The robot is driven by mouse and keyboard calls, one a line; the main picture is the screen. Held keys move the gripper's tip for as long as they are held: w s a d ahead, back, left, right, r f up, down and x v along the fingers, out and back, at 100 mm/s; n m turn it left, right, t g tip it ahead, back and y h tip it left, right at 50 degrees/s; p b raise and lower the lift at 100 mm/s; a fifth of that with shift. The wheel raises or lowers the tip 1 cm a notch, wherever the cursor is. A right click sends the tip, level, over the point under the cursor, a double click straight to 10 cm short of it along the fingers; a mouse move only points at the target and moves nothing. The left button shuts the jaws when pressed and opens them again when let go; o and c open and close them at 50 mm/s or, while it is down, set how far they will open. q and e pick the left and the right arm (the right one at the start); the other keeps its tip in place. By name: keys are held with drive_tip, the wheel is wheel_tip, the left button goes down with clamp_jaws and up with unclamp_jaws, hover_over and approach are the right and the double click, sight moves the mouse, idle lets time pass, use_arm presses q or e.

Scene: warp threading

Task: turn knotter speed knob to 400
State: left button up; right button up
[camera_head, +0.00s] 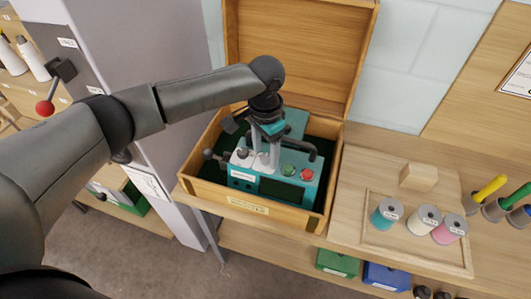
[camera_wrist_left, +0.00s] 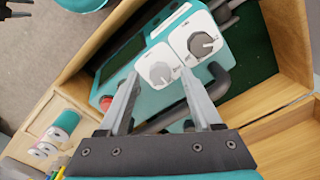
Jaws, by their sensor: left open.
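The teal knotter (camera_head: 242,182) sits inside an open wooden box (camera_head: 198,188) on the bench. In the left wrist view its top carries two white dial plates, one with a white knob (camera_wrist_left: 160,73) and one with a grey knob (camera_wrist_left: 201,44). Their lettering is too small to read, so I cannot tell which is the speed knob. My left gripper (camera_head: 263,164) points down over the knotter and is open. In the wrist view its fingertips (camera_wrist_left: 161,76) lie on either side of the white knob; contact cannot be made out. My right gripper is not seen.
The box lid (camera_head: 300,40) stands open behind the knotter. Red (camera_head: 306,174) and green (camera_head: 288,169) buttons sit close to the gripper. A grey column (camera_head: 150,60) stands left of the box. A tray (camera_head: 410,252) with teal, white and pink spools lies to its right.

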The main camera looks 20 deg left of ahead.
use_arm(q)
drive_tip(key=shift+f, duration=0.3)
clamp_jaws()
idle(0.4)
